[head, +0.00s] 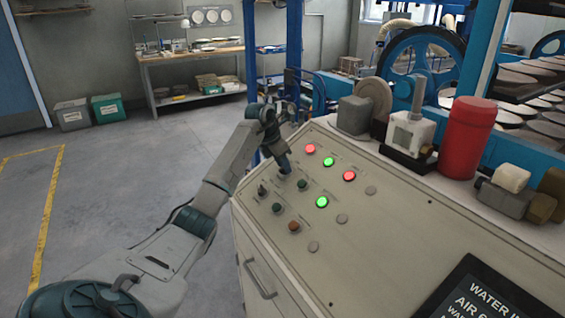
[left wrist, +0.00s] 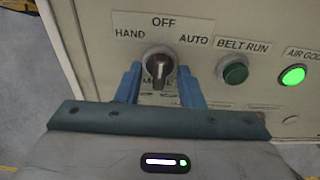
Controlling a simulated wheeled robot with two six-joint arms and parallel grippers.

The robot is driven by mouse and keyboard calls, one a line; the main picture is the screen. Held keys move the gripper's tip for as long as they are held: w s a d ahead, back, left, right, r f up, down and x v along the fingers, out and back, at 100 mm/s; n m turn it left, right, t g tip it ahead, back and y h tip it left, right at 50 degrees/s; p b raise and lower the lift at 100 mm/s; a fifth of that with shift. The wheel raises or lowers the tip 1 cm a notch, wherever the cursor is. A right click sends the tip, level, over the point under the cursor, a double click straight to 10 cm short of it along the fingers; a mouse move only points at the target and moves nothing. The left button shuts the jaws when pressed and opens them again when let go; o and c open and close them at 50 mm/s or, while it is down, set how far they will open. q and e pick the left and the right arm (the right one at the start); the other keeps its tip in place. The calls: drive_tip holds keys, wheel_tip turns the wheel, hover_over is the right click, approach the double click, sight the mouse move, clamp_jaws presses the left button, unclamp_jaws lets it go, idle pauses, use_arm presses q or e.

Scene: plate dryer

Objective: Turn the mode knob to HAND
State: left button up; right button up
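The mode knob (left wrist: 159,68) is a dark round selector with a raised grip bar on the cream control panel (left wrist: 225,15). Its bar stands roughly upright in the left wrist view, towards the OFF label (left wrist: 164,22). The HAND label (left wrist: 130,34) is at its upper left and the AUTO label (left wrist: 194,40) at its upper right. My left gripper (left wrist: 160,75) is open, with one blue finger on each side of the knob and small gaps visible. In the head view my left gripper (head: 284,168) reaches down to the panel and hides the knob.
A green BELT RUN button (left wrist: 235,72) and a lit green lamp (left wrist: 294,75) sit right of the knob. Another black selector (head: 262,190) and several buttons and lamps share the sloped panel. A red cylinder (head: 468,138) stands behind it.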

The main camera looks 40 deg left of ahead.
use_arm(q)
drive_tip(key=shift+c, duration=0.2)
clamp_jaws()
drive_tip(key=n+p, duration=0.2)
drive_tip(key=n, duration=0.1)
drive_tip(key=shift+a+r+h, duration=0.1)
drive_tip(key=shift+a+h, duration=0.05)
drive_tip(key=shift+h, duration=0.15)
drive_tip(key=n+p, duration=0.2)
drive_tip(key=n, duration=0.3)
drive_tip(key=shift+a+n+h, duration=0.1)
drive_tip(key=shift+n+h, duration=0.2)
idle(0.3)
drive_tip(key=shift+o, duration=0.2)
unclamp_jaws()
